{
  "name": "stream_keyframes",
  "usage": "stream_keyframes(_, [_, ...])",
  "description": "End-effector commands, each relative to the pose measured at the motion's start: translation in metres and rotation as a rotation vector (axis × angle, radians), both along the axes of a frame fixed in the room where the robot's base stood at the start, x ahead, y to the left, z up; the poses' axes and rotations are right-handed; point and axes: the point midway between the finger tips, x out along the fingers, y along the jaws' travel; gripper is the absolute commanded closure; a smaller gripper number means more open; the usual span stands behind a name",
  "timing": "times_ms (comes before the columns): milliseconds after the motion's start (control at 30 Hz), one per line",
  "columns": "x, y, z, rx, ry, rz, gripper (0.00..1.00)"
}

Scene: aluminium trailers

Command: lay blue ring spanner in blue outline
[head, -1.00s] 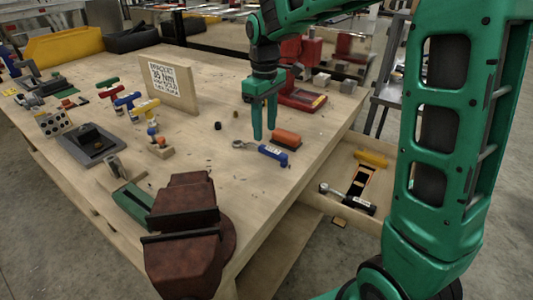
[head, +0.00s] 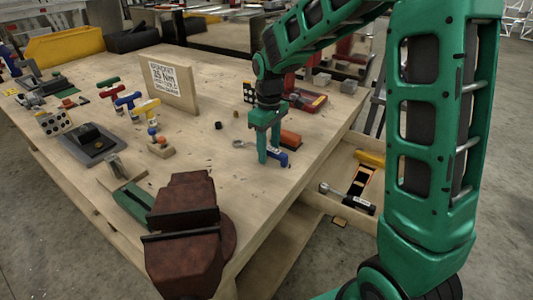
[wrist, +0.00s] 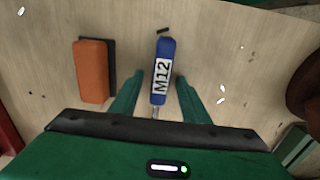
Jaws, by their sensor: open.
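The blue ring spanner (head: 284,158) lies flat on the wooden workbench, its metal ring end pointing left. In the wrist view its blue handle (wrist: 163,60), labelled M12, runs up from between the fingers; the ring end is hidden below my gripper. My gripper (head: 269,155) is open and low over the spanner. In the wrist view the fingers of my gripper (wrist: 158,98) stand on either side of the handle, with a gap on both sides. I cannot make out a blue outline in either view.
An orange-topped block (wrist: 91,72) lies close left of the spanner in the wrist view. An open drawer (head: 318,200) at the right holds a black-handled tool (head: 350,201), a dark orange-edged shape and a yellow piece (head: 371,158). A brown vise (head: 185,240) stands at the front.

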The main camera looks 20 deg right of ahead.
Motion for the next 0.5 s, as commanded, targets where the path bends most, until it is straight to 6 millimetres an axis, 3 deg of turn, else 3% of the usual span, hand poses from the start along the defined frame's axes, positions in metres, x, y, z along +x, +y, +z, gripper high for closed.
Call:
stream_keyframes(33, [0.0001,-0.0001,0.0002,0.0,0.0,0.0,0.58])
stream_keyframes(200, [0.0001,-0.0001,0.0003,0.0,0.0,0.0,0.98])
stream_keyframes(500, [0.0004,0.0,0.0018,0.0,-0.001,0.0,1.0])
